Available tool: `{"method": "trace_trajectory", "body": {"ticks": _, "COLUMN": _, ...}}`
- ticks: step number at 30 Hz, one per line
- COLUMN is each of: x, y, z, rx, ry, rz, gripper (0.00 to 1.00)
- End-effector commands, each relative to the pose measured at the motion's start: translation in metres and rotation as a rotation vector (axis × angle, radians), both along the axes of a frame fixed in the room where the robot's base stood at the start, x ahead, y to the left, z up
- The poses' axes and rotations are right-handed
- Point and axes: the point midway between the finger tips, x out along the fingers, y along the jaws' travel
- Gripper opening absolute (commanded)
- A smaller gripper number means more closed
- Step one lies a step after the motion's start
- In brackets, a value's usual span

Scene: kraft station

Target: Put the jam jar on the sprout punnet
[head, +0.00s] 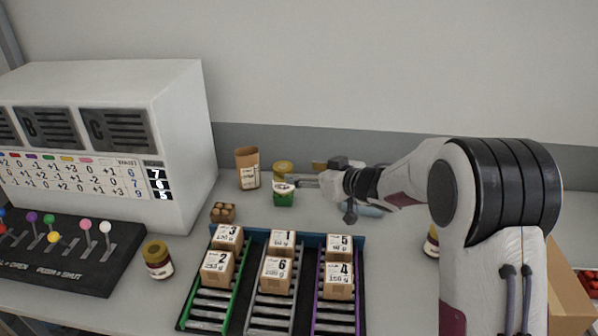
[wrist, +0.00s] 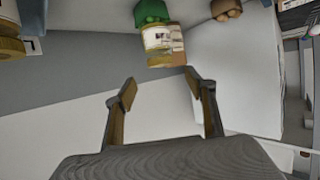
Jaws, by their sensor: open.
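A gold-lidded jar with dark contents (head: 158,262) stands front left, and a similar jar (head: 432,243) is partly hidden by my arm. Which one is the jam jar I cannot read. My gripper (head: 308,182) is just right of the punnet; in the wrist view it is open and empty (wrist: 160,85), with a pale labelled jar (wrist: 157,40) beyond the fingertips.
A rack with numbered boxes (head: 277,274) fills the front middle. A white machine (head: 110,130) and a lever panel (head: 85,262) stand left.

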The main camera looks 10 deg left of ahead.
Motion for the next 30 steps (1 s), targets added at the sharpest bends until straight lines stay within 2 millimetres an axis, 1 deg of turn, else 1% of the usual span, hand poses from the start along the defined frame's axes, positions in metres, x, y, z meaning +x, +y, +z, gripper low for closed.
{"method": "trace_trajectory", "body": {"ticks": 3, "x": -0.007, "y": -0.008, "z": 0.005, "rx": -0.001, "ry": -0.001, "rz": -0.002, "gripper": 0.55}}
{"method": "trace_trajectory", "body": {"ticks": 9, "x": -0.014, "y": -0.014, "z": 0.009, "rx": 0.000, "ry": 0.000, "rz": -0.001, "gripper": 0.55}}
{"method": "trace_trajectory", "body": {"ticks": 30, "x": -0.015, "y": -0.015, "z": 0.009, "rx": 0.001, "ry": 0.001, "rz": 0.000, "gripper": 0.55}}
